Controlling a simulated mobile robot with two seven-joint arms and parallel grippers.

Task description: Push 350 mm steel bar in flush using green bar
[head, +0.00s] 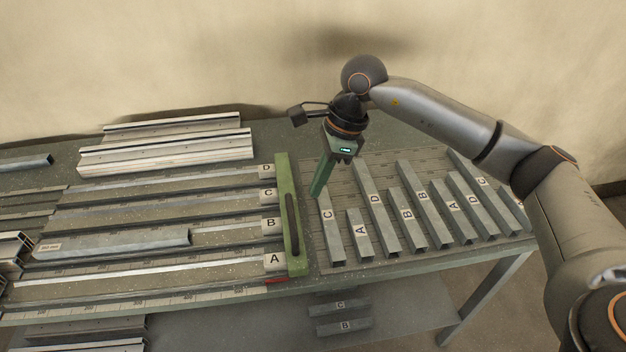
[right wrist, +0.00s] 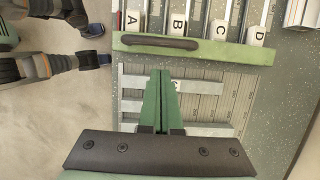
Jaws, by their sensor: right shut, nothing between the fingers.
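The green bar (head: 290,215), with a dark handle along it, lies across the right ends of the lanes, beside the blocks lettered A to D. It also shows in the right wrist view (right wrist: 230,51), beyond my fingers. A grey steel bar (head: 120,242) with a small label, apparently 350 mm, lies in the lane of block B (head: 270,224). Its right end is well short of that block. My right gripper (head: 316,192) is shut and empty, pointing down just right of the green bar and apart from it. Its green fingertips (right wrist: 160,73) are together in the wrist view. My left gripper is out of view.
Several lettered steel bars (head: 407,221) lie on a slatted area right of the green bar. Pale profiles (head: 165,152) are stacked at the back left. More bars (head: 340,308) lie on the shelf below. A red mark (head: 276,281) is near the front edge.

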